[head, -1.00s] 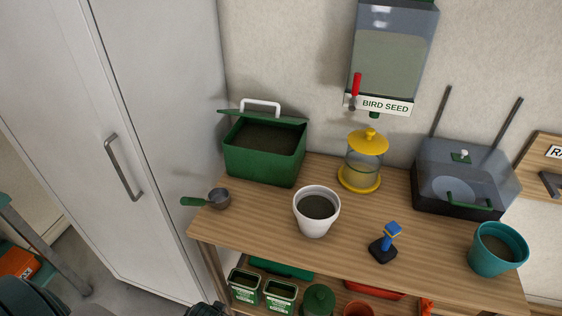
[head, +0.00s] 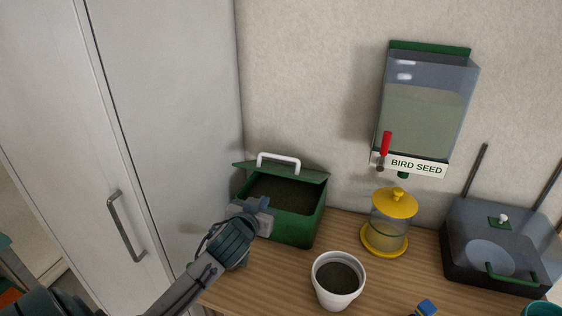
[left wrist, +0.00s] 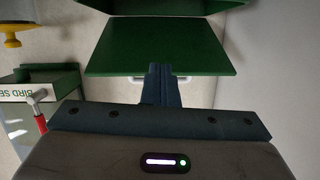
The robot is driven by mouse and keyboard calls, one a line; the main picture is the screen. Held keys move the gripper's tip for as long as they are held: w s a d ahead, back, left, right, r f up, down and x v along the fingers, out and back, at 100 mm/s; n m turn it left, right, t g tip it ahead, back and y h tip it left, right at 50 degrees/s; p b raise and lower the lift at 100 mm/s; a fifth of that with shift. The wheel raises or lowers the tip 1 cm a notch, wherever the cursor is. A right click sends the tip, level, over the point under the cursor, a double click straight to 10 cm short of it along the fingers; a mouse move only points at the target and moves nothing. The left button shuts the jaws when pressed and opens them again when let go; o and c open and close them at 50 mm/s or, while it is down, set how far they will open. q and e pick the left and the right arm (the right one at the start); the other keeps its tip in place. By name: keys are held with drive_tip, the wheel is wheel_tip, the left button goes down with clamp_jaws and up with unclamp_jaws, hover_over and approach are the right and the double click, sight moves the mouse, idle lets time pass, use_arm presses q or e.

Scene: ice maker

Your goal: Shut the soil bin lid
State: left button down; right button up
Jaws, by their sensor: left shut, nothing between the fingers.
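The green soil bin (head: 309,229) stands at the back left of the bench with dark soil inside. Its green lid (head: 312,174) is open, tilted up at the back, with a white handle (head: 279,159) on it. My left gripper (head: 264,203) is at the bin's front left in the head view, and its arm hides part of the bin. In the left wrist view my left gripper (left wrist: 162,69) has its fingers together and empty, with their tips over the lid (left wrist: 160,45). Contact cannot be told. The white handle (left wrist: 138,79) shows partly behind the fingers. My right gripper is not seen.
A white pot of soil (head: 339,281) stands right of the bin, and a yellow feeder (head: 389,222) behind it. The bird seed dispenser (head: 426,110) hangs on the wall. A tall grey cabinet (head: 170,120) is close on the left. A dark clear-lidded box (head: 492,245) is at right.

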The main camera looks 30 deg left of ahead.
use_arm(q)
drive_tip(key=w+a+r+t, duration=0.25)
drive_tip(key=w+r, duration=0.25)
drive_tip(key=r, duration=0.5)
drive_tip(key=p, duration=0.5)
hover_over(278, 171)
drive_tip(key=shift+w+a+f+t, duration=0.15)
drive_tip(key=shift+f+t, duration=0.1)
drive_tip(key=shift+f, duration=0.3)
drive_tip(key=shift+w+d+f+t, duration=0.1)
drive_tip(key=shift+w+f+t, duration=0.1)
drive_tip(key=shift+f, duration=0.35)
drive_tip(key=shift+s+f, duration=0.3)
drive_tip(key=shift+f, duration=0.1)
drive_tip(key=shift+w+f, duration=0.1)
drive_tip(key=shift+f, duration=0.05)
drive_tip(key=shift+f, duration=0.2)
